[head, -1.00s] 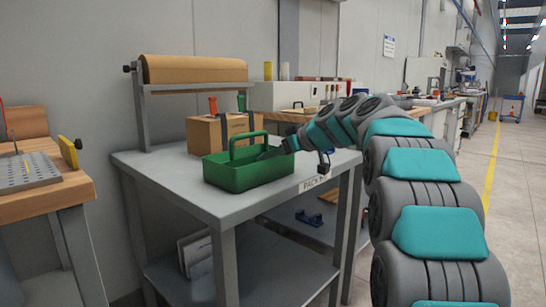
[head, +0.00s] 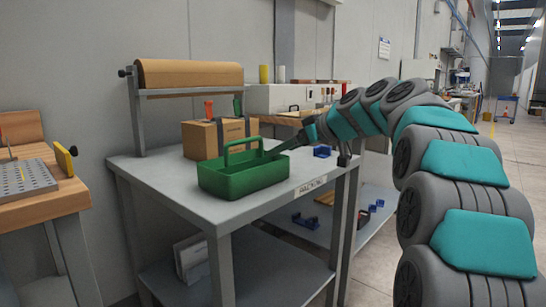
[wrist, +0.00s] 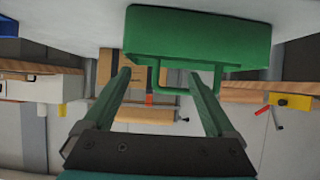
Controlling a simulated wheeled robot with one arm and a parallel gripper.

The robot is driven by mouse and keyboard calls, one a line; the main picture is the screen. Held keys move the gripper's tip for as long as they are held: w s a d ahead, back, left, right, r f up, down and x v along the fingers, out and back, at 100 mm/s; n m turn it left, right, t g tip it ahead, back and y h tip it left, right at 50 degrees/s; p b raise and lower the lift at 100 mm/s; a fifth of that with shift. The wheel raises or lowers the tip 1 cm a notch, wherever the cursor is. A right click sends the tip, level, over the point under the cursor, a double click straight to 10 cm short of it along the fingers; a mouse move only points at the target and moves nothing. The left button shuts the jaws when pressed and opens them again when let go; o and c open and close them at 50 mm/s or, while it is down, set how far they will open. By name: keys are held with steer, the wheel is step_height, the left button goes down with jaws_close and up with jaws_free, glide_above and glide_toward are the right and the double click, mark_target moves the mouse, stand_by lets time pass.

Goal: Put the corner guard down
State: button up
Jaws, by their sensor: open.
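I cannot make out a corner guard for sure. A green tote (head: 243,178) with an upright handle stands on the grey packing table (head: 185,192); its inside is mostly hidden by its walls. My gripper (head: 278,149) is at the tote's right rear edge, partly hidden in the head view. The wrist view is upside down and shows my gripper (wrist: 158,78) with its two fingers wide apart and nothing held between them. The tote (wrist: 200,38) and its handle show beyond the fingertips. A small blue bracket-like piece (head: 322,151) shows right of my gripper.
A cardboard box (head: 200,140) stands behind the tote, with a paper roll (head: 190,73) on a stand at the rear left. Blue parts (head: 306,221) lie on a lower shelf. A wooden bench (head: 40,205) is at left. The table's front left is clear.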

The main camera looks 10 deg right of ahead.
steer(key=v, duration=0.5)
steer(key=s+a+f+g, duration=0.1)
steer(key=s+a+f, duration=0.1)
steer(key=f, duration=0.1)
steer(key=s+a+f+m+g, duration=0.1)
steer(key=s+a+f, duration=0.2)
steer(key=f, duration=0.1)
steer(key=s+a+f+m+g+h, duration=0.1)
steer(key=s+a+f, duration=0.2)
steer(key=f, duration=0.1)
steer(key=shift+s+a+g, duration=0.1)
steer(key=shift+s+g, duration=0.1)
steer(key=shift+g, duration=0.1)
steer(key=s+a+f+m+g+h, duration=0.3)
steer(key=s+f+g, duration=0.2)
steer(key=s+f, duration=1.4)
steer(key=s+d+f+m+g+h, duration=0.1)
steer(key=s+d+f, duration=0.1)
steer(key=s, duration=0.6)
steer(key=s+d+f+m+g+h, duration=0.1)
steer(key=s+d+f+g+h, duration=0.1)
steer(key=s+f, duration=0.3)
steer(key=s, duration=0.4)
steer(key=shift+s, duration=0.35)
